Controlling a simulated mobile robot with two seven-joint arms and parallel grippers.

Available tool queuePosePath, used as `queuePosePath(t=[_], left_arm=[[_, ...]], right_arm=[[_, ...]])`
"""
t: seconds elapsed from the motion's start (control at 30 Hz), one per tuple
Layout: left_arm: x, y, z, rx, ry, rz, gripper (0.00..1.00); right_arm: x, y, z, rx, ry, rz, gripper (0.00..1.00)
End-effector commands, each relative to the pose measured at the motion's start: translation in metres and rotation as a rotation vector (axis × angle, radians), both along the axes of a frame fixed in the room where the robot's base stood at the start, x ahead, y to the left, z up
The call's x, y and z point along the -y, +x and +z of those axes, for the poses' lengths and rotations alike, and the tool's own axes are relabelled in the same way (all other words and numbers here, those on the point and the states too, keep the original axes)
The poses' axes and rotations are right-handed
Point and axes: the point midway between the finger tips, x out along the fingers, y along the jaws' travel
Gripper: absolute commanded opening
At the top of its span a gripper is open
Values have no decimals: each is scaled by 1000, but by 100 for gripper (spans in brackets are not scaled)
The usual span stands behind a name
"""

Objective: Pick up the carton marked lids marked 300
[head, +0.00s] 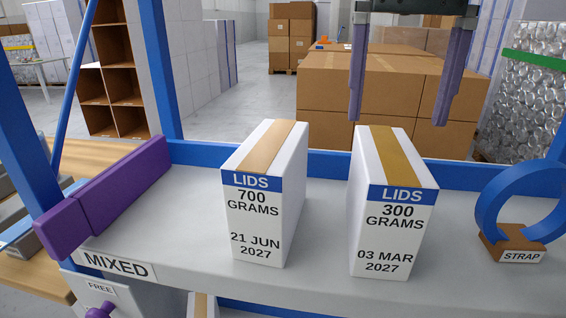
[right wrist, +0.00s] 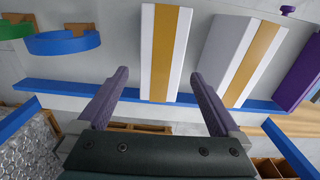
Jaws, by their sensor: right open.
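The carton marked LIDS 300 GRAMS, 03 MAR 2027 (head: 392,235) stands upright on the grey shelf, white with a blue band and a golden-brown tape strip on top. It also shows in the right wrist view (right wrist: 165,50), beyond my fingertips. My right gripper (head: 398,122) is open and empty above and behind this carton, its two purple fingers pointing down and apart from it; its fingers also show in the right wrist view (right wrist: 157,75). My left gripper is not in view.
A similar carton marked 700 GRAMS (head: 262,220) stands to the left, with a gap between. A blue ring on a brown STRAP block (head: 515,243) stands right. A purple bar (head: 110,195) lies at the shelf's left end. A blue rail (head: 325,166) edges the back.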

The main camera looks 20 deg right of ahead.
Motion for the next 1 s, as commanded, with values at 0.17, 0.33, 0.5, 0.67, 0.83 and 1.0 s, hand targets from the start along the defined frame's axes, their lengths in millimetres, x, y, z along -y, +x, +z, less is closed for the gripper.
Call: queuePosePath(t=[0.17, 0.33, 0.5, 0.67, 0.83, 1.0], left_arm=[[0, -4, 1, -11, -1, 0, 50], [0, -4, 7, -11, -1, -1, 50], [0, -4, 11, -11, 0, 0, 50], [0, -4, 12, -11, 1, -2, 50], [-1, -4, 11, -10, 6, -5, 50], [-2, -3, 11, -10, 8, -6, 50]], right_arm=[[-1, 0, -21, -1, 3, 0, 100], [-2, 0, -40, -3, 4, 1, 100], [-3, 0, -67, -3, 5, 1, 100], [-3, 1, -76, 1, 5, 1, 100], [-3, 1, -76, 2, 6, 1, 99], [-3, 1, -76, 2, 6, 1, 80]])
